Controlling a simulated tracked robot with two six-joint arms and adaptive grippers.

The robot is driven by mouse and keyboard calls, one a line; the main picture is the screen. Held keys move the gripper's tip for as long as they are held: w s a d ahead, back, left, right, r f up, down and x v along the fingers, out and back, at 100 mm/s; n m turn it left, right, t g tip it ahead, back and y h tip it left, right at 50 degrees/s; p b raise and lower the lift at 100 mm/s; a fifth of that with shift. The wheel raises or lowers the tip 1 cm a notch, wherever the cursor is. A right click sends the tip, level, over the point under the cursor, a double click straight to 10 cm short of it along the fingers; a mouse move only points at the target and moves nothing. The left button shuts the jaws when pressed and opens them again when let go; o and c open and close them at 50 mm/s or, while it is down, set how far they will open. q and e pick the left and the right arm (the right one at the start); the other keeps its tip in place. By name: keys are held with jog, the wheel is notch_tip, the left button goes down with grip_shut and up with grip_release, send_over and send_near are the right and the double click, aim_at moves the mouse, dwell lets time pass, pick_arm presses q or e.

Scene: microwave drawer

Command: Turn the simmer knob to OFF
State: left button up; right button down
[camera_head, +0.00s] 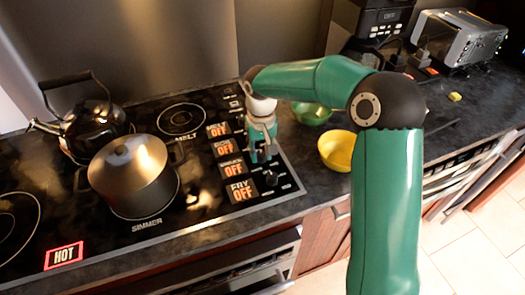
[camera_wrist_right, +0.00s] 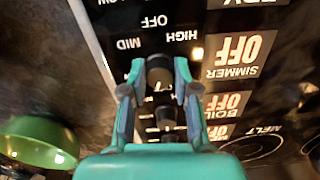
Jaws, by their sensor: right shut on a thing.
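The simmer knob (camera_wrist_right: 158,70) is a dark round knob on the black cooktop, beside the sign that reads SIMMER OFF (camera_wrist_right: 236,56). That sign also shows in the head view (camera_head: 233,168). My right gripper (camera_head: 262,155) points down at the knob column. In the right wrist view its two fingers (camera_wrist_right: 158,92) are on either side of the simmer knob, shut on it. The labels OFF, HIGH and MID show around the knob. Its exact pointer direction is hard to read. My left gripper is not in view.
A steel pot (camera_head: 130,170) and a black kettle (camera_head: 92,128) stand on the burners. A red HOT sign (camera_head: 64,256) is lit at front left. A front knob (camera_head: 270,178) is close to my gripper. A yellow bowl (camera_head: 337,150) and green bowl (camera_head: 312,115) stand right.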

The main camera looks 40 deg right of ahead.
aim_at(261, 154)
jog(key=shift+s+f+n, duration=0.1)
jog(key=shift+s+n, duration=0.05)
jog(key=shift+n, duration=0.8)
jog(key=shift+s+f+n, duration=0.1)
jog(key=shift+n, duration=0.85)
jog(key=c, duration=0.9)
grip_release()
jog(key=shift+r, duration=0.1)
jog(key=shift+o, duration=0.2)
jog(key=shift+w+r, duration=0.1)
jog(key=shift+r, duration=0.05)
jog(key=shift+r, duration=0.25)
notch_tip(261, 154, up, 11)
